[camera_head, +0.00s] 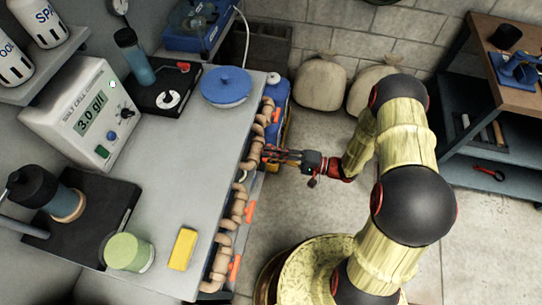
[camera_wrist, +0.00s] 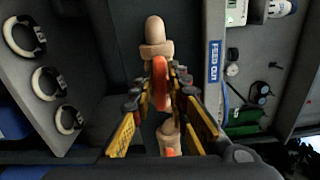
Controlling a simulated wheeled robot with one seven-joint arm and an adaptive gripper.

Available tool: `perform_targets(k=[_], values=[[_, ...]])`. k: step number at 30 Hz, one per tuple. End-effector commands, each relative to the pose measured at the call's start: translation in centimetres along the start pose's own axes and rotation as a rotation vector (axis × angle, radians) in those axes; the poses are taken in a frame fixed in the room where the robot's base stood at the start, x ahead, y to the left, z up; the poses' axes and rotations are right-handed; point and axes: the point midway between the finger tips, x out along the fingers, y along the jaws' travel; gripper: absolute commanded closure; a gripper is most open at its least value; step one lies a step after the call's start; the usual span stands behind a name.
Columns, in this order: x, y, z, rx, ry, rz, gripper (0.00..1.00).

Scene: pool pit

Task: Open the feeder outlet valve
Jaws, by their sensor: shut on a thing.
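In the wrist view, the valve has an orange handle (camera_wrist: 161,84) between two tan pipe pieces, an upper one (camera_wrist: 155,32) and a lower one (camera_wrist: 168,136). The handle's long side runs roughly up and down the picture, about in line with these pieces. My gripper (camera_wrist: 162,80) has its yellow-sided fingers on both sides of the handle, shut on it. In the head view, my gripper (camera_head: 270,155) reaches from the right to the tan pipework (camera_head: 246,163) along the bench edge. The gripped handle is mostly hidden there.
Other orange handles (camera_head: 250,212) sit along the same pipework. The grey bench (camera_head: 190,140) carries a control box (camera_head: 85,112), a blue-lidded tub (camera_head: 226,86) and a yellow block (camera_head: 183,249). A blue label (camera_wrist: 214,62) stands right of the fingers. Sacks (camera_head: 320,84) lie by the wall.

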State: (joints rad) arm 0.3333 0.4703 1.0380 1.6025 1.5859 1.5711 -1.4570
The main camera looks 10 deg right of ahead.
Motion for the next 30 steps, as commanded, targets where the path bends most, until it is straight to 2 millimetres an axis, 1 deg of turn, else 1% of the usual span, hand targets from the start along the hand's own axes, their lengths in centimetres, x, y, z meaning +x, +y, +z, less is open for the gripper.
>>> perform_targets(k=[1, 8, 23, 24, 30], values=[[-0.02, 0.25, 0.02, -0.019, 0.001, 0.002, 1.0], [-0.02, 0.25, 0.06, -0.082, 0.0, 0.002, 1.0], [-0.02, 0.26, 0.11, -0.096, 0.0, 0.003, 1.0], [-0.02, 0.26, 0.11, -0.096, 0.0, 0.003, 0.82], [-0.01, 0.2, 0.07, -0.097, 0.0, 0.002, 0.71]])
